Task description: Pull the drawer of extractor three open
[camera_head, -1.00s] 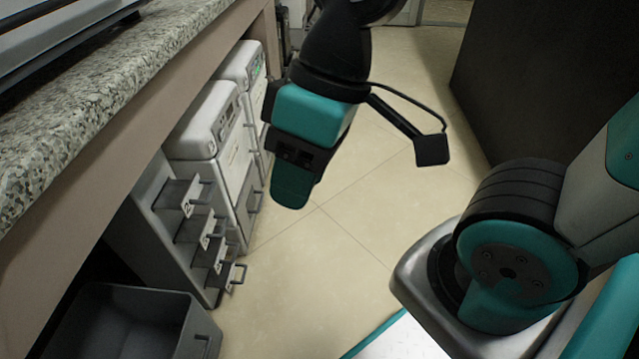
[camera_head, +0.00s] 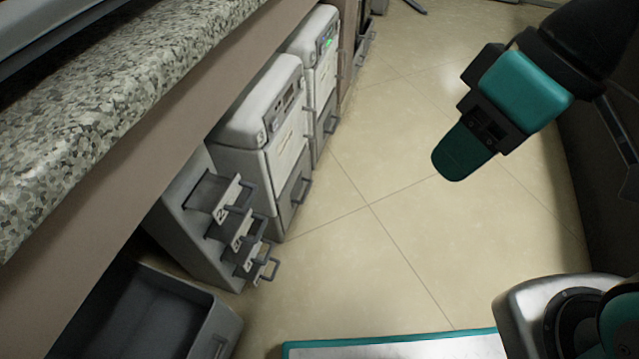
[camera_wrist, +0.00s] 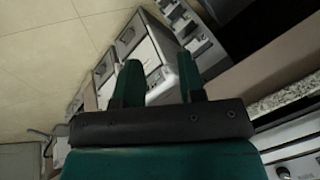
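Two white extractors stand under the counter. The nearer one (camera_head: 258,115) has a small number label on its front corner, too small to read surely. The farther one (camera_head: 316,50) shows a green light. Each has a grey lower drawer with a bar handle; the nearer drawer (camera_head: 291,207) and the farther drawer (camera_head: 324,128) look shut. I cannot tell for sure which is extractor three. My gripper (camera_head: 455,157) is in the air over the floor, right of both extractors and apart from them. In the wrist view, its fingers (camera_wrist: 160,78) are spread and empty, with an extractor (camera_wrist: 139,42) behind them.
A grey rack (camera_head: 190,235) with several numbered, handled drawers stands left of the extractors, its drawers sticking out in steps. A grey bin (camera_head: 222,335) is at lower left. The speckled counter (camera_head: 100,120) overhangs them.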

